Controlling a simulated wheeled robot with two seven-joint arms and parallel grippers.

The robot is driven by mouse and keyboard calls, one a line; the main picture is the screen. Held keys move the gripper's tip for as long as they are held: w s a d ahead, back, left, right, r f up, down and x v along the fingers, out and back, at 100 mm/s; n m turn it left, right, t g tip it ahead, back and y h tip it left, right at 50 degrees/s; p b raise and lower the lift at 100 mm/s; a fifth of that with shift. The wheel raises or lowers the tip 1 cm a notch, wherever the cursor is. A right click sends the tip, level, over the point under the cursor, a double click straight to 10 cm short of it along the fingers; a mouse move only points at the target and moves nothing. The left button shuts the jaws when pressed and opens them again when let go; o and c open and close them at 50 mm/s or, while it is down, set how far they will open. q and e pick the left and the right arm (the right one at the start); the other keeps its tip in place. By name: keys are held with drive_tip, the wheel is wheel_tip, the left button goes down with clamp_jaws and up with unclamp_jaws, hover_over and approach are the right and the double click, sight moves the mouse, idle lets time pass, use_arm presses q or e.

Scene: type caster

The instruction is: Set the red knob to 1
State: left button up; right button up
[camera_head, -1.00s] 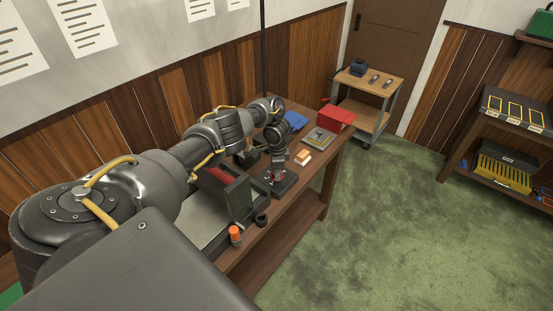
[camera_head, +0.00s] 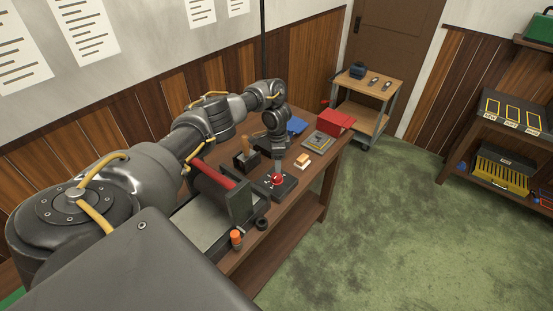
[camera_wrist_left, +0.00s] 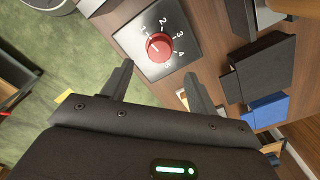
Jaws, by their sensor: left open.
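The red knob (camera_head: 277,180) sits on a dark square plate (camera_head: 289,186) on the workbench. In the left wrist view the knob (camera_wrist_left: 159,46) is ringed by white numbers on its plate (camera_wrist_left: 130,40); 1, 2, 3 and 4 are readable. A faint pale mark shows on the knob's left side; its exact setting is hard to tell. My left gripper (camera_wrist_left: 158,84) is open and empty, its two fingers apart, with the knob ahead of the gap between them. In the head view my left gripper (camera_head: 280,158) is above and behind the knob. My right gripper is out of view.
A dark fixture with a red bar (camera_head: 213,174) stands left of the plate. An orange-capped bottle (camera_head: 236,238) is at the bench's front edge.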

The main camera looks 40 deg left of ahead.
use_arm(q)
wheel_tip(320, 180, up, 3)
drive_tip(key=shift+f+p, duration=0.15)
drive_tip(key=shift+p, duration=0.25)
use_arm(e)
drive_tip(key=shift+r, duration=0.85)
